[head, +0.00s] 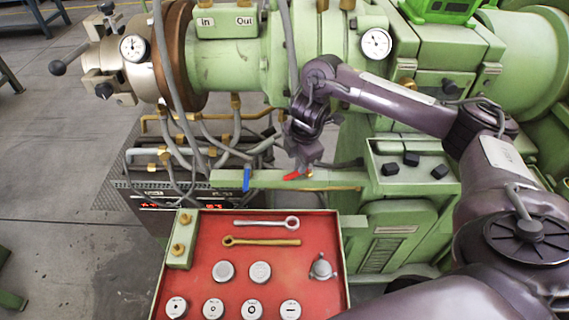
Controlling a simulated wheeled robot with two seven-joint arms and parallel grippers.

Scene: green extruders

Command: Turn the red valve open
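The red valve (291,177) is a small red lever on the green ledge in front of the big green machine. It lies nearly flat, slanting slightly. My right gripper (306,169) points down from above, at the right end of the red lever. Its fingertips are at or very close to the lever and partly hide that end, and whether they touch it cannot be told. The finger gap is too small to make out. My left gripper is not in the view.
A blue lever (246,180) stands upright on the ledge to the left. Hoses (190,130) hang behind it. A red tray (206,255) with two wrenches and several round knobs lies in front. A green box with black knobs (411,159) is to the right.

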